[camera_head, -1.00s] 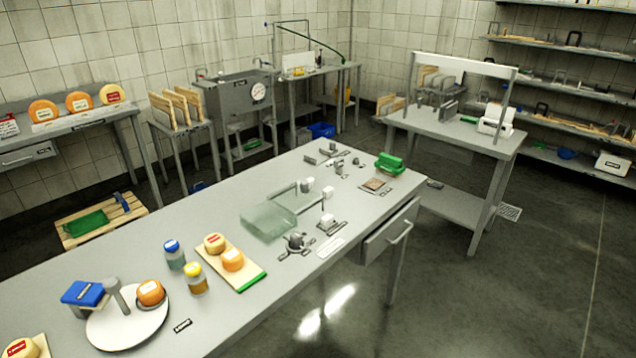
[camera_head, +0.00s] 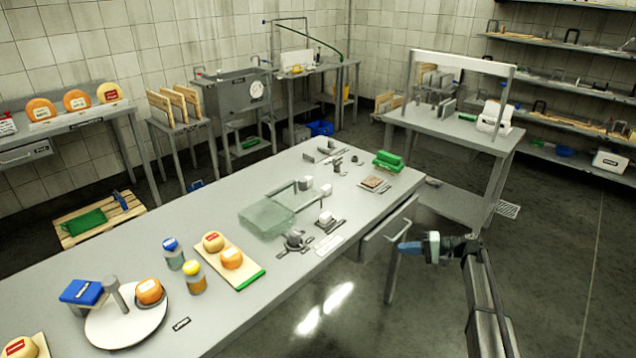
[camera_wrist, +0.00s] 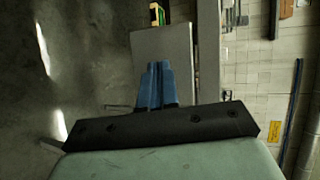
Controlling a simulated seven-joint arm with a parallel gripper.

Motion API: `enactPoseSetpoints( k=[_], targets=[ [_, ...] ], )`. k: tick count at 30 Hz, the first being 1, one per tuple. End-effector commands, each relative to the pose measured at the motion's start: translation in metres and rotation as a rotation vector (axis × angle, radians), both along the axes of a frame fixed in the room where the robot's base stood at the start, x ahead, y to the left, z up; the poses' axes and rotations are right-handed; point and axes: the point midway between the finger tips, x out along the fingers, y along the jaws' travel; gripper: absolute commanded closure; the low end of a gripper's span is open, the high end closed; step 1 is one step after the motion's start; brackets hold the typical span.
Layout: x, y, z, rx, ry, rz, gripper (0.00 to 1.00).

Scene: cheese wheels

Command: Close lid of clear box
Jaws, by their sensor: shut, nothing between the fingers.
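The clear box (camera_head: 266,217) is a pale greenish, see-through block on the steel table (camera_head: 130,262), near its middle. Its lid is hard to tell apart; a thin grey bar (camera_head: 283,187) stands over its back edge, and I cannot tell how far the lid is open. My gripper (camera_head: 408,247) is at the right, beyond the table's front edge and well apart from the box. Its blue fingers are together and empty, and they show in the wrist view (camera_wrist: 157,85). The box cannot be made out in the wrist view.
Left of the box are a board (camera_head: 236,262) with cheeses, two jars and a white round plate (camera_head: 127,318). Small metal fittings (camera_head: 295,240) lie just right of it. A green block (camera_head: 388,160) is at the far right end. A drawer (camera_head: 388,232) hangs under the front edge.

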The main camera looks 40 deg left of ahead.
Motion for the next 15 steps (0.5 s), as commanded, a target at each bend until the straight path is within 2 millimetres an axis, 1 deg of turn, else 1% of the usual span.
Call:
enactPoseSetpoints(
  k=[1,3,5,6,7,8,9,12,15],
  targets=[
    [0.013,0.024,0.028,0.049,-0.009,0.020,1.00],
    [0.021,0.047,0.066,0.117,-0.016,0.045,1.00],
    [0.026,0.066,0.097,0.172,-0.021,0.066,1.00],
    [0.029,0.080,0.117,0.206,-0.023,0.079,1.00],
    [0.031,0.090,0.131,0.229,-0.023,0.089,1.00],
    [0.033,0.107,0.144,0.253,-0.019,0.102,1.00],
    [0.033,0.127,0.155,0.268,-0.007,0.111,1.00],
    [0.030,0.168,0.159,0.269,0.028,0.118,1.00],
    [0.027,0.204,0.162,0.265,0.058,0.122,1.00]
  ],
)
